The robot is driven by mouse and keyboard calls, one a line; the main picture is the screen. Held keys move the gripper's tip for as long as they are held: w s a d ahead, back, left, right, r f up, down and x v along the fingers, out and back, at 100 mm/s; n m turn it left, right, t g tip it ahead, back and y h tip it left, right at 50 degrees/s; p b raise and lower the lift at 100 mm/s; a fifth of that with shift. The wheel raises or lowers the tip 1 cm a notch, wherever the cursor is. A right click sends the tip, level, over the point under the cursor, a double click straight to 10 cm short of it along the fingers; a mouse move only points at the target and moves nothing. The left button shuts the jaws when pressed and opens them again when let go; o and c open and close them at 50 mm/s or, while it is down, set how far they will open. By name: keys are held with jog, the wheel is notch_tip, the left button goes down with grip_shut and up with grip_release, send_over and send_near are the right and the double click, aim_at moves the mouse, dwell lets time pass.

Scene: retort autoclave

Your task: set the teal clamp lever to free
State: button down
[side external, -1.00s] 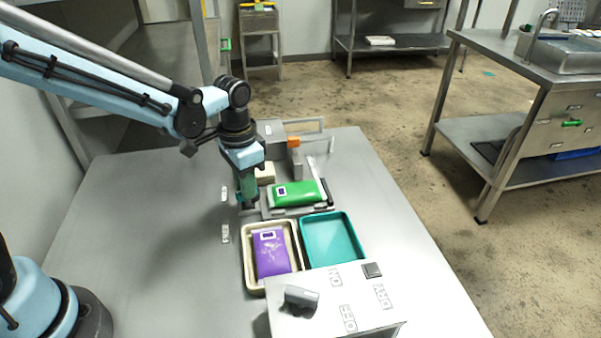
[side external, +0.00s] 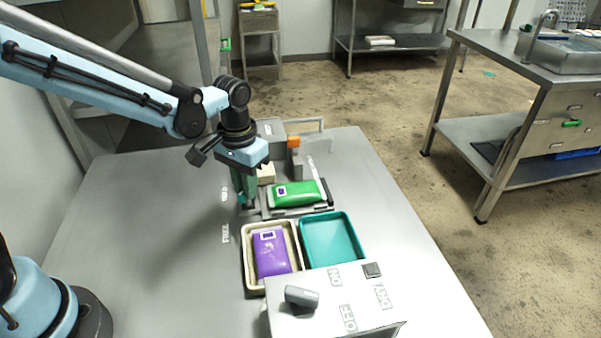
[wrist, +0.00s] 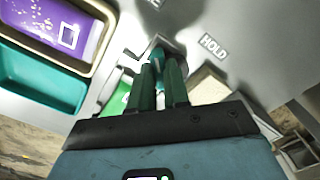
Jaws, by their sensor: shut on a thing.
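The teal clamp lever (wrist: 157,52) shows between my fingertips in the wrist view, with a dark part beside it. Only a small piece of it (side external: 241,199) shows in the side view, at the left end of the grey sealing fixture. My gripper (wrist: 160,62) points down and is shut on the lever; it also shows in the side view (side external: 245,195). The HOLD label (wrist: 213,46) lies close by, right of the fingertips in the wrist view. The FREE label (side external: 225,233) is on the table, nearer the cream tray. My fingers hide much of the lever, so its exact setting is unclear.
A green pouch (side external: 297,193) lies on the fixture beside my gripper. A cream tray (side external: 245,278) holding a purple pouch (side external: 270,253) and an empty teal tray (side external: 331,240) stand in front. A grey control box (side external: 340,300) with a knob is nearest. The left table is clear.

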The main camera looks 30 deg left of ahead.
jog(key=c, duration=1.1)
grip_release()
jog(key=shift+r, duration=0.1)
notch_tip(320, 180, up, 12)
jog(key=s+a+f+t, duration=0.2)
jog(key=s+a+t, duration=0.3)
jog(key=s, duration=0.5)
jog(key=shift+f+t, duration=0.25)
jog(key=shift+t, duration=0.85)
